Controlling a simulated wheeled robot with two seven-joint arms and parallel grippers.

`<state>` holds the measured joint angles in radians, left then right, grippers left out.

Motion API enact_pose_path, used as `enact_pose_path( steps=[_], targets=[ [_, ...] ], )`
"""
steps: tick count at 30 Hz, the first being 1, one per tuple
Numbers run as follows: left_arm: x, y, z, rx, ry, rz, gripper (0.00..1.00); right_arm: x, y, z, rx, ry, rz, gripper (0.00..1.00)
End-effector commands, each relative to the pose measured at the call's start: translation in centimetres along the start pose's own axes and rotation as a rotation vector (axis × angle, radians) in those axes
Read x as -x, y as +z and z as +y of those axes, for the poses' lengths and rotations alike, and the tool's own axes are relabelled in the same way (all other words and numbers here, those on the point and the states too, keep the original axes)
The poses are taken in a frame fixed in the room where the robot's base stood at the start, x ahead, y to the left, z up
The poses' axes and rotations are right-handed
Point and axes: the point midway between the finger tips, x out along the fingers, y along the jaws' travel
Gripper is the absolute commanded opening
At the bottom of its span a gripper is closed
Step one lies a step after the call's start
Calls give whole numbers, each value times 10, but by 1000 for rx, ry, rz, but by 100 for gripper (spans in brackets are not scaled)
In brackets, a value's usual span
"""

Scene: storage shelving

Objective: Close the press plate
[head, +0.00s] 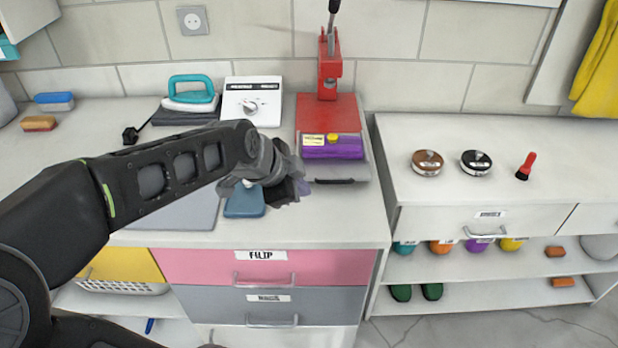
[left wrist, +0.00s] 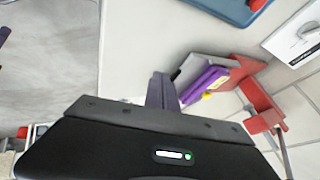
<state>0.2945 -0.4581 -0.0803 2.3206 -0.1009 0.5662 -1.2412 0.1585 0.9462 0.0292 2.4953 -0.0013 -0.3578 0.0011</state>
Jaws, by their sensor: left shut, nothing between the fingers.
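A red press (head: 329,70) with an upright post and a dark lever stands at the back of the counter on a red base (head: 318,112). In front of it a grey plate (head: 361,172) with a dark handle bears a purple block (head: 335,152) with a label and a yellow knob. My left gripper (head: 302,187) is shut and empty, just left of the plate's front. In the left wrist view its fingers (left wrist: 160,92) are together, with the press (left wrist: 262,108) and purple block (left wrist: 204,86) beyond them. My right gripper is out of view.
A blue item (head: 245,202) lies under my left arm. A white box with a dial (head: 252,100) and a teal iron (head: 191,92) stand behind. Two round tins (head: 427,163) and a red brush (head: 526,166) are on the right counter, across a gap.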

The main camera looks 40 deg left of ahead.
Motion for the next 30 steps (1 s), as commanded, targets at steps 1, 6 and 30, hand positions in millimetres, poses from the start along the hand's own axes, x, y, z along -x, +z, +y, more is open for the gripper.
enact_pose_path(
  steps=[1,6,30],
  targets=[
    [-12,0,1,0,7,-3,0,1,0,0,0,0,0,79],
    [-46,0,1,0,5,-2,0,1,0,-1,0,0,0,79],
    [-63,0,-36,-1,-1,0,0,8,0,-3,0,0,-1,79]
  ],
)
